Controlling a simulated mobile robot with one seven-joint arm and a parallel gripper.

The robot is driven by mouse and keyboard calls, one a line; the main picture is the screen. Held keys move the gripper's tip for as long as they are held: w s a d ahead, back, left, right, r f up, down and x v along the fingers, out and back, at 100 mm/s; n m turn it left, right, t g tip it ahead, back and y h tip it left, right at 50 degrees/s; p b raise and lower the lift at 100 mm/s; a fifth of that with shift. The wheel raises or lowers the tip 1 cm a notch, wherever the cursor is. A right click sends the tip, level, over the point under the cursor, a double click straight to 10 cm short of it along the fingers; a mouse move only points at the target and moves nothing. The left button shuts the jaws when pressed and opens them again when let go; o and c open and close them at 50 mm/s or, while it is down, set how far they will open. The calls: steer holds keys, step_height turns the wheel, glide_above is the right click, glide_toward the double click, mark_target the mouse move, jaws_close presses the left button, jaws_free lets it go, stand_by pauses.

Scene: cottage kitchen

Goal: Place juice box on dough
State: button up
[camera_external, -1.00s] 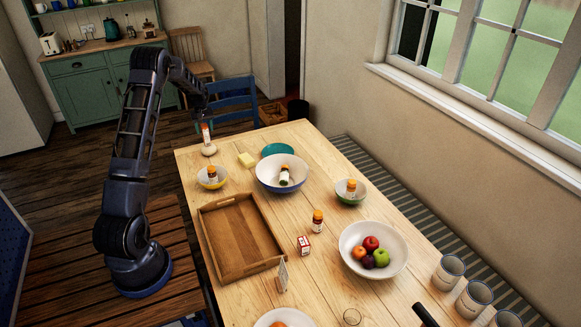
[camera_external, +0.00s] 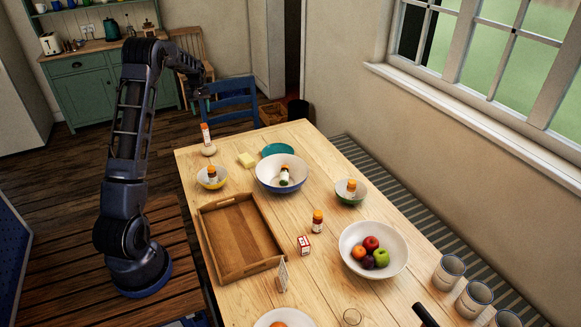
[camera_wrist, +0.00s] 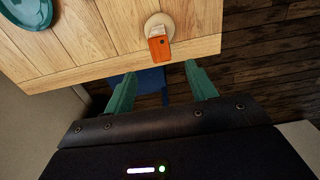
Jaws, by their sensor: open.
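The juice box (camera_external: 206,134), a tall narrow box, pale with an orange-red top, stands on the round pale dough (camera_external: 209,151) at the table's far left corner. In the wrist view the juice box (camera_wrist: 160,44) shows its orange top over the dough (camera_wrist: 159,22). It looks upright. My gripper (camera_external: 202,94) is above and apart from the box. In the wrist view its two green fingers (camera_wrist: 160,73) are spread with nothing between them, and the box lies beyond their tips.
Near the dough are butter (camera_external: 246,160), a teal plate (camera_external: 278,150) and a yellow bowl (camera_external: 222,183). Bowls with bottles, a wooden tray (camera_external: 206,242), a small red-and-white box (camera_external: 304,245) and a fruit bowl (camera_external: 347,261) fill the rest. A blue chair (camera_external: 232,98) stands behind the table.

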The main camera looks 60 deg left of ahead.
steer(key=w+d+r+m+t, duration=0.15)
steer(key=w+d+r, duration=0.35)
steer(key=d, duration=0.5)
steer(key=w+d+r+m+g, duration=0.1)
steer(key=w+d+r+m, duration=0.2)
steer(key=d+r, duration=0.6)
steer(key=d+r+m+t, duration=0.1)
steer(key=d+r+m, duration=0.15)
steer(key=d, duration=0.75)
steer(key=d+r+m+t, duration=0.1)
steer(key=d+r, duration=0.3)
steer(key=d, duration=0.6)
steer(key=s+d+r+m, duration=0.1)
steer(key=s+d+m, duration=0.1)
steer(key=s+d, duration=0.5)
steer(key=s+d+m+t, duration=0.1)
steer(key=s+d+m, duration=0.15)
steer(key=d, duration=0.75)
steer(key=s+d+r+m, duration=0.1)
steer(key=s+d+m, duration=0.1)
steer(key=s+d, duration=0.5)
steer(key=s+d+f+m+t, duration=0.1)
steer(key=s+d+f+m, duration=0.2)
steer(key=s+d, duration=0.3)
steer(key=shift+s+d+f, duration=0.3)
steer(key=shift+d+f, duration=0.3)
steer(key=shift+d, duration=0.45)
